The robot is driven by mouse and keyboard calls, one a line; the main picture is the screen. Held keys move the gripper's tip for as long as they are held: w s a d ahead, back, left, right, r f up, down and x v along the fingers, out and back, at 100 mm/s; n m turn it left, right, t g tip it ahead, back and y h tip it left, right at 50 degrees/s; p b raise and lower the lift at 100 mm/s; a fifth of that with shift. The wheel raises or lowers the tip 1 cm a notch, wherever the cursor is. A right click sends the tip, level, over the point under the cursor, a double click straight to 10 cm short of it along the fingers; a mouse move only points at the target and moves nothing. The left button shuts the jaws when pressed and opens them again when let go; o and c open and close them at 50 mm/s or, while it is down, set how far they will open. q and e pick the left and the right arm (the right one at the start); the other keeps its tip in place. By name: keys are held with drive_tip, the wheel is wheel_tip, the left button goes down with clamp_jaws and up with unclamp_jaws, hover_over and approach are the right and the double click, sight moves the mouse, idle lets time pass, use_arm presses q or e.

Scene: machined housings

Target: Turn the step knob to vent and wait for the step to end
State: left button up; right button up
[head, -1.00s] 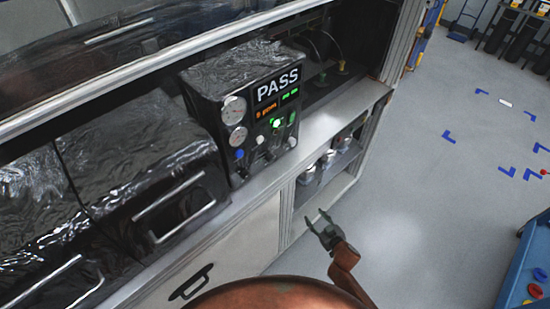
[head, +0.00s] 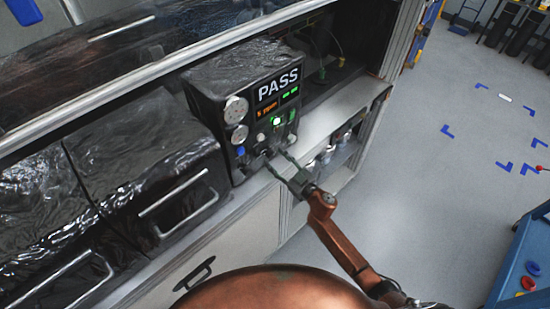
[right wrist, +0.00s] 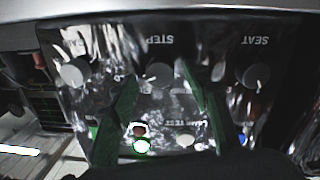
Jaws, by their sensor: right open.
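The black test unit (head: 213,95) stands on the bench with a PASS sign, an orange text line and green readouts on its front. My right gripper (head: 277,159) is open at the lower front of the panel. In the right wrist view its green fingers (right wrist: 160,78) stand either side of the step knob, and I cannot tell whether they touch it. The knob's pointed setting is not readable. My left gripper is not in view.
Another knob (right wrist: 72,73) and the SEAT knob (right wrist: 255,76) flank the step knob. Two round gauges (head: 236,109) sit on the unit's left front. A glossy black cabinet (head: 130,150) with bar handles stands to the left. Open floor (head: 440,200) lies to the right.

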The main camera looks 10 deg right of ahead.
drive_tip(key=shift+w+a, duration=0.3)
drive_tip(key=shift+w, duration=0.15)
drive_tip(key=c, duration=1.2)
